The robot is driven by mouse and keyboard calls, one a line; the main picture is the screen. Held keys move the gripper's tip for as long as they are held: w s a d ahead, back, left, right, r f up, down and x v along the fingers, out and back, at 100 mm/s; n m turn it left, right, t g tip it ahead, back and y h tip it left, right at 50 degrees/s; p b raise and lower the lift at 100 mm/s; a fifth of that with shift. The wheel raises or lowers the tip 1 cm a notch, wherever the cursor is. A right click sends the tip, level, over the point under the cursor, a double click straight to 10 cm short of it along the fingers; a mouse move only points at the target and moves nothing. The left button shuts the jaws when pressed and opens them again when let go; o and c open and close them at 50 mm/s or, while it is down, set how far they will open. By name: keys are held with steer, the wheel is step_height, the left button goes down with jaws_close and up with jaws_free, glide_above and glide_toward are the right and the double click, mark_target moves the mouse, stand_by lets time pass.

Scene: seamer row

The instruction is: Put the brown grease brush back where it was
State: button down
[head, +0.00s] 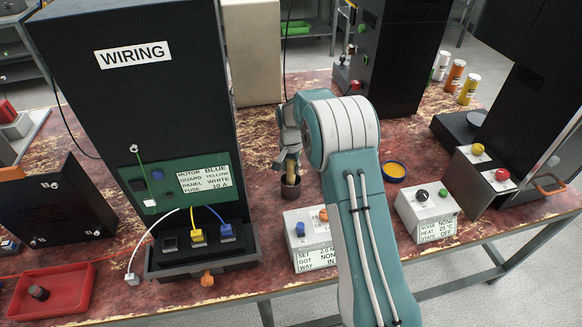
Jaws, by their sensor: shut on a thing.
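My gripper (288,152) is over the middle of the red-brown bench, just left of my teal arm. It points down and is shut on the brown grease brush (291,178). Only a short tan-brown length of the brush shows below the fingers. The brush is roughly upright, and its lower end is at the mouth of a small dark round cup (291,193). I cannot tell how deep it sits inside. My gripper hides the upper part of the brush.
The black WIRING cabinet (130,80) stands close on the left. Control boxes (308,235) and (428,205) stand along the front edge. A yellow-topped dish (394,170) is right of my arm. A red tray (52,290) is front left. Colored cans (455,75) stand back right.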

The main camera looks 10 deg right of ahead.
steer(key=shift+a+f, duration=0.1)
steer(key=shift+f, duration=0.25)
steer(key=shift+c, duration=1.9)
jaws_free()
steer(key=shift+r, duration=0.15)
